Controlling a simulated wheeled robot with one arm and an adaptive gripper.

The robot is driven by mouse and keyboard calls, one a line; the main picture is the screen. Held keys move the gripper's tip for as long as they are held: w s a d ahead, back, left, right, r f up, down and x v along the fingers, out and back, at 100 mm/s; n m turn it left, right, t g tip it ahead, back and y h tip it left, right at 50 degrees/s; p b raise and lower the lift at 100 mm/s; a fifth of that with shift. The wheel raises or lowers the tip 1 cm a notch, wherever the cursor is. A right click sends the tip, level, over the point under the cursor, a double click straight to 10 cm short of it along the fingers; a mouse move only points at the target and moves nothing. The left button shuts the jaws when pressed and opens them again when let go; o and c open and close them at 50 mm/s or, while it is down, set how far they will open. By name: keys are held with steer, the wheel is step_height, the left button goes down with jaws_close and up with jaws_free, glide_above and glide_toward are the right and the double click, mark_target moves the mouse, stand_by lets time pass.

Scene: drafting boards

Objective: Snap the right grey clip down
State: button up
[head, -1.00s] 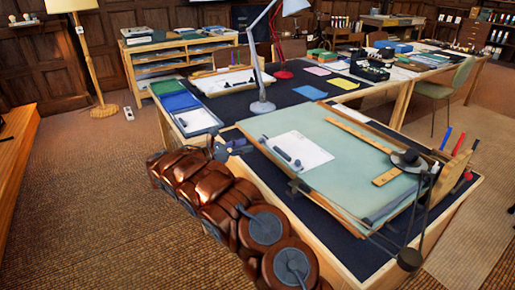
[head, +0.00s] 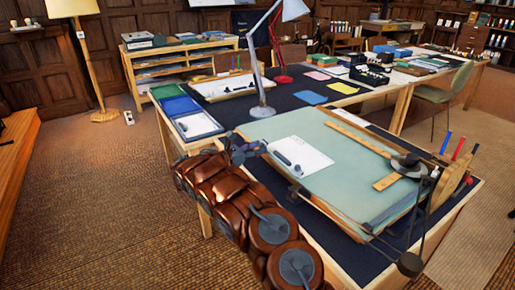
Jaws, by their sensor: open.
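The pale green drafting board (head: 345,180) lies tilted on the dark desk top. A small dark grey clip (head: 294,193) sits on its near-left edge. Its lever is too small to read. A white sheet (head: 308,153) lies on the board with small dark cylindrical pieces on it. My gripper (head: 250,151) is at the board's left corner, left of the sheet and up-left of that clip. It is open, and nothing shows between its fingers. It hides that corner and any clip there. Whether it touches the board cannot be told.
A grey desk lamp (head: 263,110) stands just behind the board. A wooden ruler (head: 362,138) lies across the board's far side, and a drafting arm with a dark head (head: 408,165) stands at right. Blue and white trays (head: 195,124) lie beyond my gripper.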

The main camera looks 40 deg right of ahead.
steer(key=shift+d, duration=0.1)
jaws_close()
stand_by(0.3)
